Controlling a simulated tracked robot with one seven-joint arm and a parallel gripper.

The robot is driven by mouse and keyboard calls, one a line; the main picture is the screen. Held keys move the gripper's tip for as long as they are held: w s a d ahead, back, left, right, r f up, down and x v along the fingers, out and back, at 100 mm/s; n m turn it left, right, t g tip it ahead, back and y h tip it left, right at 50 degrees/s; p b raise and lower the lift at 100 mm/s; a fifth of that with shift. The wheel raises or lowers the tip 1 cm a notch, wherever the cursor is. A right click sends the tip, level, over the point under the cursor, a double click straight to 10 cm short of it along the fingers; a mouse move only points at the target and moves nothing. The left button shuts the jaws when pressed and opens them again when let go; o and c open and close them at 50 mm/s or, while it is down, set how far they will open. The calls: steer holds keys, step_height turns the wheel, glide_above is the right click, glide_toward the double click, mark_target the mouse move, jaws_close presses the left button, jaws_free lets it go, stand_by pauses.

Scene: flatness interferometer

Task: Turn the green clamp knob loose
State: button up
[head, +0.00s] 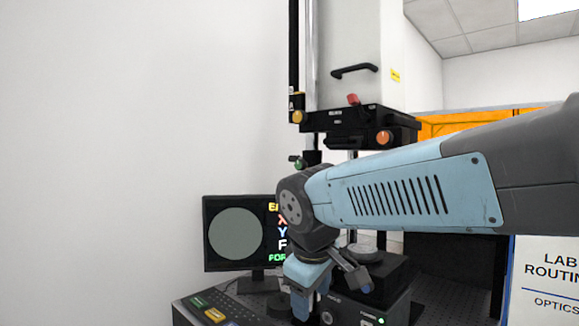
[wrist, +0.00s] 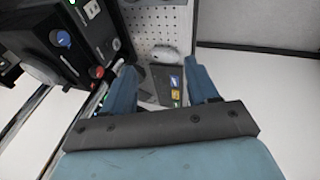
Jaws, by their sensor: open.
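The green clamp knob (head: 296,162) shows in the head view as a small green knob on the left side of the dark column, below the black carriage. I cannot make it out in the wrist view. My gripper (head: 306,303) hangs low in the head view, in front of the bench equipment, well below the green knob and apart from it. In the wrist view my gripper (wrist: 163,88) has its two blue fingers spread wide, with nothing between them.
A yellow knob (head: 298,117), a red knob (head: 353,99) and an orange knob (head: 384,138) sit on the carriage above. A monitor (head: 236,236) stands left. In the wrist view, a black box with a blue knob (wrist: 60,38) and red knob (wrist: 96,72) stands close left.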

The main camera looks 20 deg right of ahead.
steer(key=w+d+r+n+h, duration=0.4)
steer(key=w+r+n+h, duration=0.15)
steer(key=w+n, duration=0.2)
steer(key=n+t+h, duration=0.3)
steer(key=n+h, duration=0.6)
steer(key=n, duration=0.3)
glide_toward(298, 164)
steer(key=x, duration=0.9)
steer(key=shift+w+d+f, duration=0.1)
steer(key=shift+w+d, duration=0.05)
steer(key=shift+w, duration=0.05)
steer(key=shift+c, duration=0.4)
steer(key=c, duration=1)
steer(key=shift+o, duration=0.2)
